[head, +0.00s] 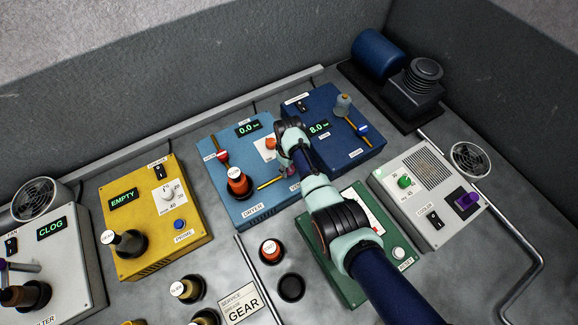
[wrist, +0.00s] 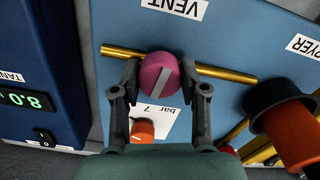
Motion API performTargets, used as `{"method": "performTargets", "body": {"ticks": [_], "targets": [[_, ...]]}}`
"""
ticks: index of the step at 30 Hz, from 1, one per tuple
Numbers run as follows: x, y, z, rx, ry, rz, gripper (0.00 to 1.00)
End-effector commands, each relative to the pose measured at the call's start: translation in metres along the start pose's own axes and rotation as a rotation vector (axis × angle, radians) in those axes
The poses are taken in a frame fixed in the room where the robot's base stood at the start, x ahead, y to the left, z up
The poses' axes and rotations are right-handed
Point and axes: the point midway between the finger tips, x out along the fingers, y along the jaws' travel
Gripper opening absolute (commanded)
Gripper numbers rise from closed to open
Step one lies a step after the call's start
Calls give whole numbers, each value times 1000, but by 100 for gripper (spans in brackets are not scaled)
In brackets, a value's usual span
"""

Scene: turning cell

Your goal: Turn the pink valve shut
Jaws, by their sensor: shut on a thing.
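The pink valve (wrist: 152,76) is a round knob with a pale stripe, on a brass pipe (wrist: 225,74) beside the VENT label (wrist: 178,8) of the blue dryer panel. In the wrist view my gripper (wrist: 160,76) is shut on the knob, one finger on each side. The stripe lies slanted, steeply across the line of the pipe. In the head view only a sliver of the pink valve (head: 291,171) shows beside my arm, which hides my fingertips.
An orange knob (wrist: 142,130) sits close to my fingers. A large orange-and-black part (wrist: 285,120) stands to the right in the wrist view. The dryer panel (head: 222,145) reads 0.0 bar; the dark blue tank panel (head: 355,125) reads 8.0. A green box (head: 345,285) lies under my arm.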

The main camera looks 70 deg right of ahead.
Motion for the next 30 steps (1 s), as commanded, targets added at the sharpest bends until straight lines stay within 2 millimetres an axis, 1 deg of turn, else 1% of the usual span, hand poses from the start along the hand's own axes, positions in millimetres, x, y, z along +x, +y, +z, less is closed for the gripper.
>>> {"method": "performTargets", "body": {"ticks": [9, 25, 26, 30], "targets": [[-1, 0, -1, -118, 2, 1, 8], [-1, 0, -1, -142, 2, 1, 8], [-1, 0, -1, -142, 2, 1, 45], [-1, 0, -1, -141, 1, 1, 68]]}}
